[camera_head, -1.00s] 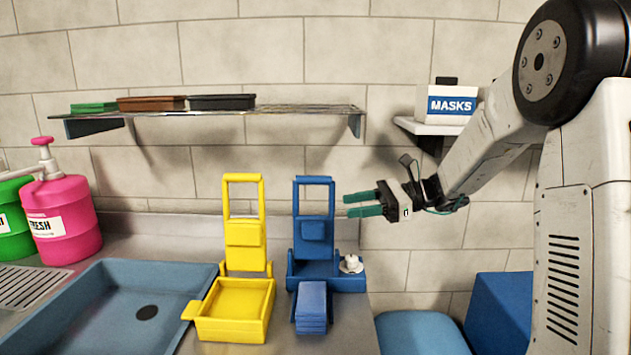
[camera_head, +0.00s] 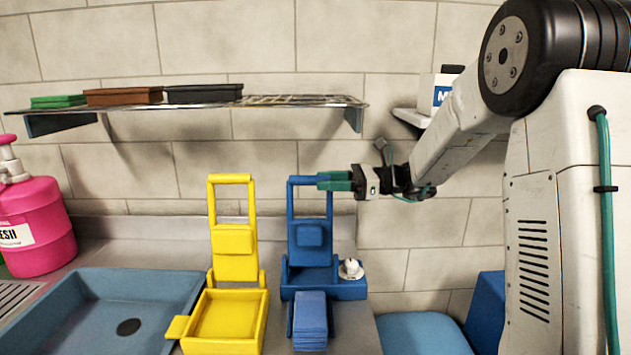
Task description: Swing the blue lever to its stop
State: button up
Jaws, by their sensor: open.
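The blue device (camera_head: 297,279) stands on the counter's right end. Its blue lever (camera_head: 291,218) is an upright frame, raised, with a block (camera_head: 310,236) across its lower part. My gripper (camera_head: 322,181) is open, with green fingers pointing left at the lever's top right corner. The fingers overlap the top bar in the picture; I cannot tell whether they touch it or stand around it. A stack of blue pads (camera_head: 310,322) lies at the front of the device.
A yellow device (camera_head: 233,267) of like shape stands just left, its frame also upright. A blue sink (camera_head: 70,310) and pink pump jug (camera_head: 38,225) are farther left. A wire shelf (camera_head: 290,101) with trays hangs above. A small white knob (camera_head: 351,268) sits beside the blue device.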

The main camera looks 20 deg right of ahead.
aim_at(315, 181)
jog(key=shift+x, duration=1.75)
grip_shut()
jog(key=shift+s, duration=0.1)
